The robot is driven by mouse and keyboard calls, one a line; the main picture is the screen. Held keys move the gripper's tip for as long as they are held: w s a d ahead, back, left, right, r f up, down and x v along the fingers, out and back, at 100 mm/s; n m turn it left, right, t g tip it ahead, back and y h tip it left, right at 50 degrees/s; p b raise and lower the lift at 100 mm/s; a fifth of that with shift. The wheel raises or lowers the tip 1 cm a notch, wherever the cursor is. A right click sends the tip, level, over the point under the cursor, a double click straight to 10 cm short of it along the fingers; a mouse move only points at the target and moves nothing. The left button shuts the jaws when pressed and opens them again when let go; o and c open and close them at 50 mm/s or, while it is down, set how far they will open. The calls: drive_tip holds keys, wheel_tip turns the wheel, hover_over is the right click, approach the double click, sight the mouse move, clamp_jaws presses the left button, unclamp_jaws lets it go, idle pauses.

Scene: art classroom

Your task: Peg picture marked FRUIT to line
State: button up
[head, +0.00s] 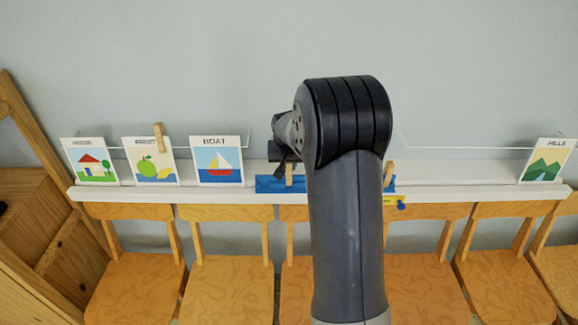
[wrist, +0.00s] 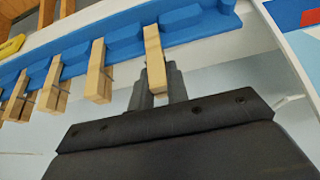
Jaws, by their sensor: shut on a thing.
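The FRUIT picture (head: 150,163), with a green apple and yellow fruit, stands at the back left between the HOUSE and BOAT pictures. A wooden peg (head: 159,137) sits at its top edge, by the thin line (head: 470,148). My gripper (wrist: 160,86) is shut on a wooden peg (wrist: 154,58) at the end of the blue rack (wrist: 203,25). In the head view, my gripper (head: 282,158) is left of my arm, above the rack (head: 267,185) and well right of the FRUIT picture. My arm hides much of the rack.
Several other pegs (wrist: 98,72) stand along the rack. The HOUSE picture (head: 95,163), BOAT picture (head: 218,163) and HILLS picture (head: 545,162) stand along the white shelf (head: 460,175). Wooden chairs (head: 225,285) line its front. A yellow item (head: 394,201) is at the shelf edge.

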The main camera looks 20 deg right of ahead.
drive_tip(key=shift+r+p, duration=1.5)
drive_tip(key=shift+r, duration=1.15)
drive_tip(key=shift+s, duration=0.1)
drive_tip(key=shift+s+a+r+b, duration=0.15)
drive_tip(key=shift+s+a+b, duration=0.15)
drive_tip(key=shift+s, duration=0.45)
drive_tip(key=shift+s+a+r+b, duration=0.15)
drive_tip(key=shift+s+a, duration=0.2)
drive_tip(key=shift+s, duration=0.35)
drive_tip(key=shift+s+a+r+b, duration=0.15)
drive_tip(key=shift+s+a+b, duration=0.15)
drive_tip(key=shift+s, duration=0.45)
